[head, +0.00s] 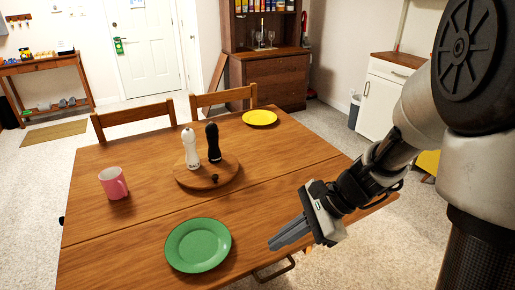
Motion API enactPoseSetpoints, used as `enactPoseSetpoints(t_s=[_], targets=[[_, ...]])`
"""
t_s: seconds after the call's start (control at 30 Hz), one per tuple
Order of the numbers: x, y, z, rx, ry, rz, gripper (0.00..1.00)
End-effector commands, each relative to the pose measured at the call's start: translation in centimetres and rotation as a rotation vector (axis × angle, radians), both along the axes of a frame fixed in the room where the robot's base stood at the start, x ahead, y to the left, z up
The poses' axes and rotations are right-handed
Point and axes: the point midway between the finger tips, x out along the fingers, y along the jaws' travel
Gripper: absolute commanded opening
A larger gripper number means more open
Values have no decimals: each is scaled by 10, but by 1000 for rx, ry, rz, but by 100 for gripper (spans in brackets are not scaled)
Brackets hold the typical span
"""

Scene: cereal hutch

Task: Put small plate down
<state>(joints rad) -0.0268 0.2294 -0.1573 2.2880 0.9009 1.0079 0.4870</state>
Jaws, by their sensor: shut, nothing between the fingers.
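A green plate (198,245) lies flat on the near part of the wooden table (115,240). A smaller-looking yellow plate (260,118) lies flat near the table's far right edge. I cannot tell for sure which one is the small plate. My gripper (272,244) is shut and empty. It shows to the right of the green plate, apart from it, over the table's near right part. The fingers point left and down.
A round wooden board (207,181) at mid-table holds a white mill (190,149) and a black mill (213,143). A pink mug (113,183) stands on the left. Two chairs (224,98) stand behind the table. The table between board and yellow plate is clear.

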Motion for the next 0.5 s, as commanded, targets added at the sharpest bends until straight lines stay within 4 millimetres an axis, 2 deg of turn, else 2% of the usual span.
enactPoseSetpoints(t_s=[0.03, 0.1, 0.33, 0.5], targets=[[5, 3, -15, 25, 63, -60, 0], [12, 6, -26, 49, 118, -127, 0], [19, 14, -47, 77, 183, -204, 0], [18, 35, -68, 76, 182, -199, 0]])
